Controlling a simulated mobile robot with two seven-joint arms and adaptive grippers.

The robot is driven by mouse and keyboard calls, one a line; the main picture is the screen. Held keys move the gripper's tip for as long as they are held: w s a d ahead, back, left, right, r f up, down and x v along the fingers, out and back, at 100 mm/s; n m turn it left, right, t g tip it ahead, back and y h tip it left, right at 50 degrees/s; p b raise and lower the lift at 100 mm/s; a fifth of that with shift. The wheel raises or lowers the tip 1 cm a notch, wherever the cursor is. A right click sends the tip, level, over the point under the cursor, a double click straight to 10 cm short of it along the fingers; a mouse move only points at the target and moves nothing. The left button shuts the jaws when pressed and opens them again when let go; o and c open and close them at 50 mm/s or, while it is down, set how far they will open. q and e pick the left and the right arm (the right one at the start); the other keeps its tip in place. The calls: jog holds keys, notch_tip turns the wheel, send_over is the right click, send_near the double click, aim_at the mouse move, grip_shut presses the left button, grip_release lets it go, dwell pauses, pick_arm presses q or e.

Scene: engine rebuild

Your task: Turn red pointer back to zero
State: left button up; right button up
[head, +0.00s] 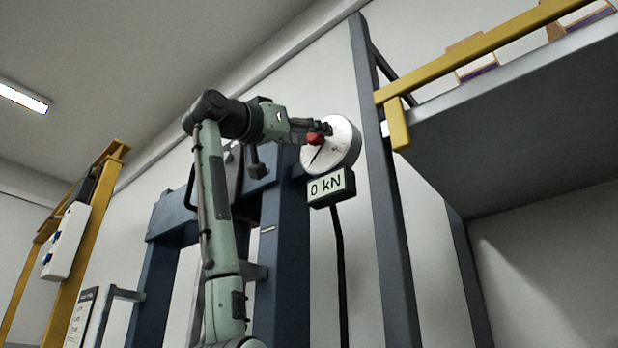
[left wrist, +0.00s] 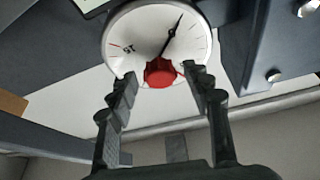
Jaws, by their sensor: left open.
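The round white gauge (head: 344,150) has a red knob (head: 315,138) at its centre. In the left wrist view the gauge (left wrist: 140,36) is seen close up, with the red knob (left wrist: 160,74) between my fingertips. A black needle (left wrist: 172,35) runs from the knob toward the top right of that picture. A short red mark (left wrist: 115,46) shows on the dial's left side; I cannot tell if it is the red pointer's tip. My left gripper (head: 324,131) is open, one finger on each side of the knob; contact is unclear. My right gripper is not in view.
A display (head: 331,187) below the gauge reads 0 kN. A dark blue press frame (head: 283,260) stands behind my left arm. A grey upright post (head: 384,200) and a shelf (head: 520,100) with boxes are to the right. A yellow frame (head: 60,240) stands at left.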

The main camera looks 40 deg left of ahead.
pick_arm(q)
grip_shut()
dwell(0.3)
jog(key=shift+n, duration=0.4)
